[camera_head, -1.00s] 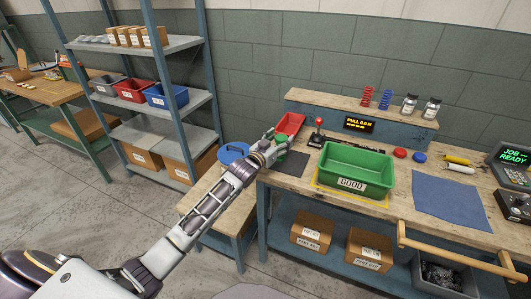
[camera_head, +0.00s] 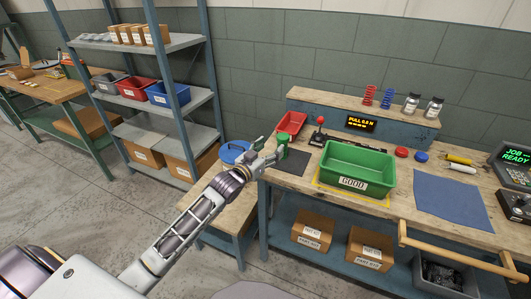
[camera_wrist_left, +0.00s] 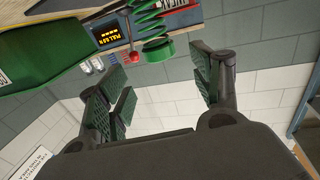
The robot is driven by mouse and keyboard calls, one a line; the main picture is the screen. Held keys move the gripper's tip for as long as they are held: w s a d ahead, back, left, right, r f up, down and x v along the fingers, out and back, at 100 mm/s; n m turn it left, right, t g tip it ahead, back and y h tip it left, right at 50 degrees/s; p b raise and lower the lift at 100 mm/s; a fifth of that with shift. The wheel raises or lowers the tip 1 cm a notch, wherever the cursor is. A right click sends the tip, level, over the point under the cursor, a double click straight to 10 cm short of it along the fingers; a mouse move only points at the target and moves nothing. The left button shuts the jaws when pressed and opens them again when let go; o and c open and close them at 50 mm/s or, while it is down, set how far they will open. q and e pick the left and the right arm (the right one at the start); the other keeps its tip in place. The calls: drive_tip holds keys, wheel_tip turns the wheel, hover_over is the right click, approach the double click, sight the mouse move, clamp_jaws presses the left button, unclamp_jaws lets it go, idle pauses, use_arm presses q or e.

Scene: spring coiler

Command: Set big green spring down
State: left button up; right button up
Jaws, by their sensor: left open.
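The big green spring (camera_head: 283,139) stands on the dark mat (camera_head: 296,164) at the left end of the workbench, partly hidden behind my left gripper (camera_head: 270,149). In the left wrist view the spring (camera_wrist_left: 149,27) shows as open coils with a solid green end. It lies beyond the fingertips, apart from them. My left gripper also shows in that view (camera_wrist_left: 163,78), with its fingers spread and nothing between them. My right gripper is not in view.
A green GOOD bin (camera_head: 357,168) stands right of the mat. A red tray (camera_head: 291,122) and a red-knobbed lever (camera_head: 318,131) are behind it. A blue round object (camera_head: 233,152) is on the lower table to the left. A blue cloth (camera_head: 453,201) lies at the right.

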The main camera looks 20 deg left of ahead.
use_arm(q)
drive_tip(key=shift+v, duration=1.15)
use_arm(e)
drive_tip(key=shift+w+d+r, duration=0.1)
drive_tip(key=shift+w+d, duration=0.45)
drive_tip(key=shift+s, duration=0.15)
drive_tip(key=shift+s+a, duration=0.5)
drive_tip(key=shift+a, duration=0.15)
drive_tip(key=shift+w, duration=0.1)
